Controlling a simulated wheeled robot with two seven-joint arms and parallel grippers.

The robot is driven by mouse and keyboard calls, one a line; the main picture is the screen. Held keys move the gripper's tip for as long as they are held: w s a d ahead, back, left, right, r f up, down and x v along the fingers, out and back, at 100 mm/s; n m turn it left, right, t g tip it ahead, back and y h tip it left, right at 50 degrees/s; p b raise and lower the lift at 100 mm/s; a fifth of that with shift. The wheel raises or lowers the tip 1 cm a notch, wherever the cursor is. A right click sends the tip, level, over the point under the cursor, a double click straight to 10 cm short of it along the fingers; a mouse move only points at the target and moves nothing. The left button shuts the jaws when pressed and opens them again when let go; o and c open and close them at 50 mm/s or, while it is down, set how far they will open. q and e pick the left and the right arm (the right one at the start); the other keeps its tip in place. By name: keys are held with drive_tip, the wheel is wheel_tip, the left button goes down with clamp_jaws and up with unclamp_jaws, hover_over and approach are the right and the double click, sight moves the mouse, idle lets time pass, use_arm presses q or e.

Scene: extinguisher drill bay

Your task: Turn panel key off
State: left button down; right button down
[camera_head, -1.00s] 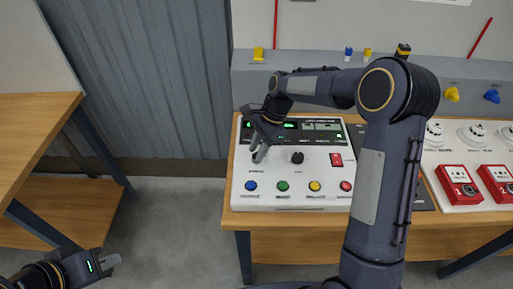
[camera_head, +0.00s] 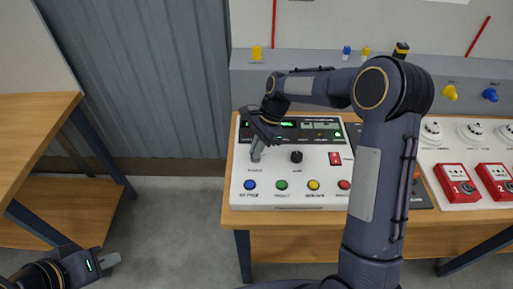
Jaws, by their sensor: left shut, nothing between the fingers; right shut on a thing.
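A white control panel (camera_head: 326,180) with a dark display strip along its back lies on the wooden table. My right gripper (camera_head: 256,155) reaches down over the panel's left part, at the place above the row of buttons. It is shut on the panel key, which the fingers hide, so I cannot tell which way the key is turned. A black knob (camera_head: 296,157) and a red switch (camera_head: 335,158) stand to the right of it. My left gripper (camera_head: 110,261) is shut and empty at the lower left, over the floor, away from the panel.
Blue (camera_head: 250,184), green, yellow and red buttons line the panel's front. Red call points (camera_head: 457,185) and white detectors (camera_head: 432,131) stand to the right. My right arm hides part of the table. Another wooden table (camera_head: 38,125) is at the left.

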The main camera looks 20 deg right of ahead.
drive_tip(key=shift+r+n+g+p, duration=0.15)
drive_tip(key=shift+n+g+p, duration=0.3)
drive_tip(key=shift+n, duration=0.45)
drive_tip(key=n+g+h+p, duration=0.1)
drive_tip(key=n, duration=0.2)
drive_tip(key=shift+w+n, duration=0.1)
drive_tip(key=shift+n, duration=0.2)
drive_tip(key=n+g+h, duration=0.1)
drive_tip(key=n, duration=0.2)
drive_tip(key=shift+a+p, duration=0.1)
drive_tip(key=shift+p, duration=0.3)
drive_tip(key=shift+n+h, duration=0.5)
drive_tip(key=shift+n, duration=1.1)
drive_tip(key=c, duration=1.6)
unclamp_jaws()
